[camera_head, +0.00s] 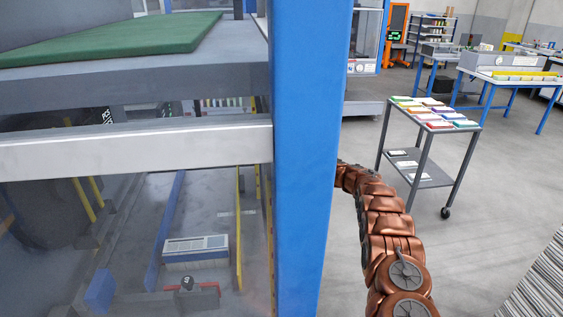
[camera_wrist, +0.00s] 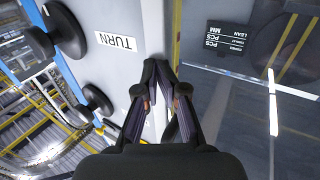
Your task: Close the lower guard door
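A clear panel framed by a silver rail (camera_head: 135,150) fills the lower left of the head view, left of a blue post. It looks like the lower guard door; how far it stands open cannot be told. My gripper is hidden behind the blue post in the head view. In the wrist view my gripper (camera_wrist: 161,68) has its dark fingertips together beside a pale panel edge. I see nothing clearly held between them. A dark see-through panel (camera_wrist: 225,90) with white lettering is right of the fingers; it may be the same door.
The blue post (camera_head: 308,150) stands close in front. A green mat (camera_head: 115,40) lies above the rail. In the wrist view, black knobs (camera_wrist: 95,100) and a TURN label (camera_wrist: 116,42) are left of my fingers. A cart (camera_head: 425,180) stands at right, with open floor around it.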

